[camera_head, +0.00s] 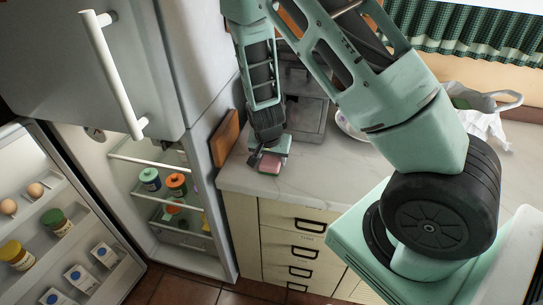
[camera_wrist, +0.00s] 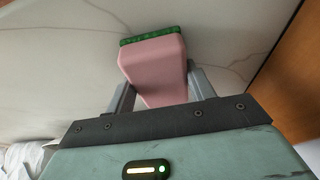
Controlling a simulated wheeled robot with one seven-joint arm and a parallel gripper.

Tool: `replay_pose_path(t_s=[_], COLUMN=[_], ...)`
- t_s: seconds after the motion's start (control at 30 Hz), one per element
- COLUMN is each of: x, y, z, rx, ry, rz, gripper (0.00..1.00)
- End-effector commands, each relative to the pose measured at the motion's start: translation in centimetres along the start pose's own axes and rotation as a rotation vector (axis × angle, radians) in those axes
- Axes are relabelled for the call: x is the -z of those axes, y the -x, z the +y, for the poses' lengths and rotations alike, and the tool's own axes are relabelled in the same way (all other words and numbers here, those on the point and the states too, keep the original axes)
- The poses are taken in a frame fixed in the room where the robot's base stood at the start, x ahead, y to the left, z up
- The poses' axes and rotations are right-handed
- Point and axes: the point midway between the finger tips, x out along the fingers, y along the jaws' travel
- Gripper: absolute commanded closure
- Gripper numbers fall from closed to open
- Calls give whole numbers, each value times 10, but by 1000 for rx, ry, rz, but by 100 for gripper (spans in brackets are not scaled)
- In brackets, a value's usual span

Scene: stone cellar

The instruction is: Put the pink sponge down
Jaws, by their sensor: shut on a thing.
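The pink sponge (camera_head: 270,164) is at the left end of the pale marble counter (camera_head: 320,172), close to its front edge. My gripper (camera_head: 257,160) points down there and is shut on it. In the wrist view the pink sponge (camera_wrist: 155,62), with a green scouring layer along its far edge, sits between the two grey fingers of my gripper (camera_wrist: 162,88). The counter's veined top (camera_wrist: 60,60) fills the background. I cannot tell whether the sponge touches the counter or hangs slightly above it.
A wooden board (camera_head: 227,138) stands between the fridge (camera_head: 187,60) and the counter. A grey machine (camera_head: 304,105) stands behind my gripper. The fridge door (camera_head: 70,245) is open at the left. A drawer unit (camera_head: 300,225) is below. Counter right of the sponge is clear.

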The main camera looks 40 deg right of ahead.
Motion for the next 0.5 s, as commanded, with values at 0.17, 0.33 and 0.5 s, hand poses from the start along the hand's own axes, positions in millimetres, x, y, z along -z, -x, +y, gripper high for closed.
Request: replay_pose_path(t_s=[0.17,0.33,0.5], x=[0,-1,-1], y=[0,-4,-3], z=[0,0,0], rx=[0,0,0], ry=[-1,-1,-1], rz=[0,0,0], gripper=[65,65,25])
